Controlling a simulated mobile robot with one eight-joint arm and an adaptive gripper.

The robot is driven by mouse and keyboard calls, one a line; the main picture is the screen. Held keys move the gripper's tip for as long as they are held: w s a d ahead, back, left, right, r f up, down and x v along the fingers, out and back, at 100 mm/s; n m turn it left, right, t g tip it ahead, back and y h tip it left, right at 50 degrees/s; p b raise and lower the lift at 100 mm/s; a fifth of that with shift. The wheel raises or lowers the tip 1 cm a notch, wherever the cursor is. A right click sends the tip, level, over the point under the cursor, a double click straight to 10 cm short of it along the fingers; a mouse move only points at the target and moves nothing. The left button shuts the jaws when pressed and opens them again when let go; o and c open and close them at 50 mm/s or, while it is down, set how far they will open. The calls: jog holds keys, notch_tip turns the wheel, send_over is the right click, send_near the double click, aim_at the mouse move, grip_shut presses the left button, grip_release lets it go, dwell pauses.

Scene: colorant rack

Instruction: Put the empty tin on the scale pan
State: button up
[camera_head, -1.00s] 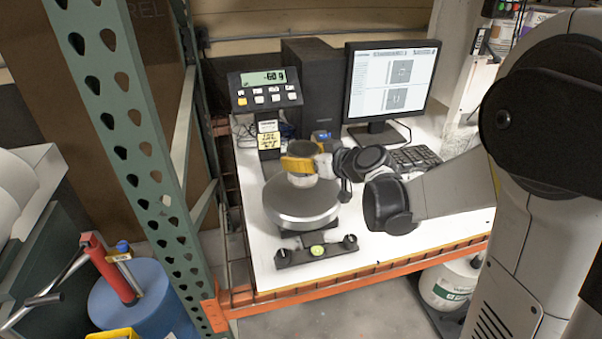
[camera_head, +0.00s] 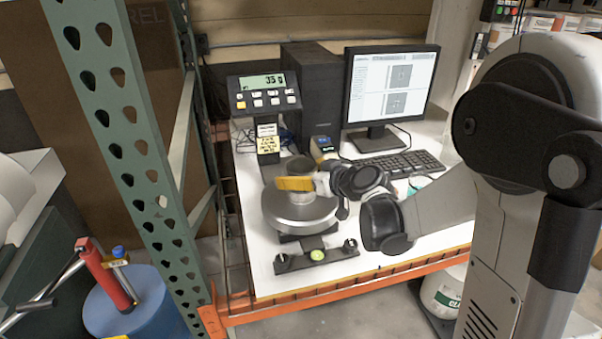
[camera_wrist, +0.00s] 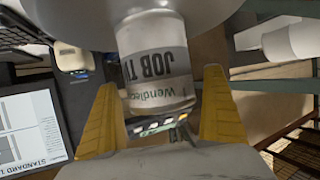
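The empty tin (camera_head: 298,167) is a grey can with an open, dark top. It stands upright on the round metal scale pan (camera_head: 300,213). In the wrist view the tin (camera_wrist: 157,68) shows a white label with "JOB TI" and "Wendle", and its base meets the pan (camera_wrist: 150,12) at the top of the picture. My gripper (camera_head: 297,184) is beside the tin at the pan. Its yellow fingers (camera_wrist: 160,110) stand on either side of the tin, with a visible gap on the right, so it looks open. The scale display (camera_head: 263,83) appears to read 35 g.
A monitor (camera_head: 389,85), a keyboard (camera_head: 400,163) and a black computer tower (camera_head: 312,95) stand behind the scale. A green rack post (camera_head: 135,150) rises at the left. A black bar with a green level (camera_head: 317,255) lies in front of the pan.

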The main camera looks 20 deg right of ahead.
jog(key=shift+r, duration=0.2)
jog(key=p+v, duration=0.3)
jog(key=v, duration=0.9)
jog(key=s+a+m+g+h, duration=0.2)
jog(key=s, duration=0.8)
jog(key=s+a+m+g+h, duration=0.2)
jog(key=s+g+h, duration=0.1)
jog(key=s, duration=0.6)
jog(key=shift+s+m+g, duration=0.3)
jog(key=shift+s, duration=0.1)
jog(key=shift+f, duration=0.2)
